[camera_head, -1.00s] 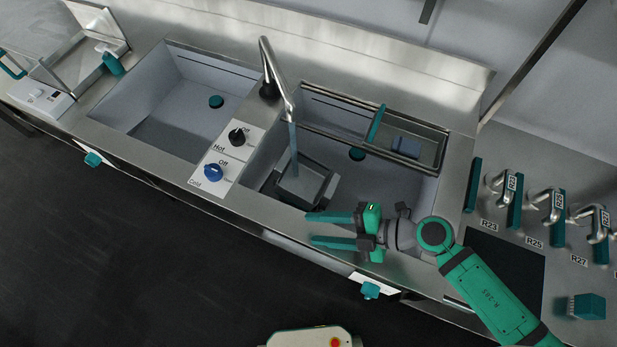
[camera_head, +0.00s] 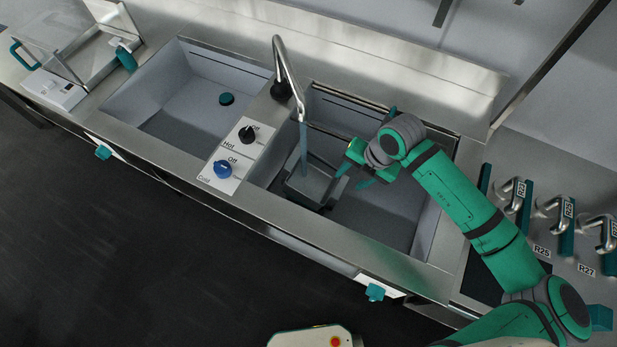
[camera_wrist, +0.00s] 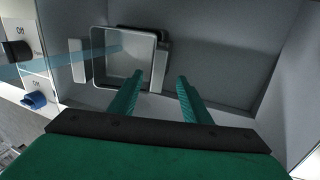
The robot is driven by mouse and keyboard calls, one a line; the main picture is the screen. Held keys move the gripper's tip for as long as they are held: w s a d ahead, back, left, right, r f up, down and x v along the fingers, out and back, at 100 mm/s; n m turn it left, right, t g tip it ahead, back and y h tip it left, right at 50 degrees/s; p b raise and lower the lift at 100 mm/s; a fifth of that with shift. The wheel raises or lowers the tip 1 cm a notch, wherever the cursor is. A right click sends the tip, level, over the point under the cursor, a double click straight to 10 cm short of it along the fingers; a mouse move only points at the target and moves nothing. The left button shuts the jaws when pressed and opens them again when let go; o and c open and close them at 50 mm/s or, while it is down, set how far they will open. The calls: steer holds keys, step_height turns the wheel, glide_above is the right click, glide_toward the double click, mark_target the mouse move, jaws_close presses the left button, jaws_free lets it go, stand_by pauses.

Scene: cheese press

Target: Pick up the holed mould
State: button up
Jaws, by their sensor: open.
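A grey, square, open-topped box (camera_head: 309,186) stands in the right sink basin under the tap's water stream. It also shows in the wrist view (camera_wrist: 128,84), with an upright handle on its left side and another on its right side (camera_wrist: 159,66). I see no holes in it, so I cannot tell whether it is the holed mould. My gripper (camera_head: 350,180) is over the basin, just right of the box. In the wrist view, my gripper (camera_wrist: 156,80) has its fingers apart and empty, with the right handle ahead between them. I cannot tell whether they touch the box.
The tap (camera_head: 289,75) arches over the box, and water (camera_head: 303,140) falls from it. The hot knob (camera_head: 247,135) and cold knob (camera_head: 223,168) are left of this basin. My arm hides the basin's back right.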

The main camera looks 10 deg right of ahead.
mark_target(341, 186)
steer(key=x, duration=1)
steer(key=shift+s+a, duration=0.1)
steer(key=shift+a, duration=0.15)
steer(key=shift+r, duration=0.1)
jaws_close()
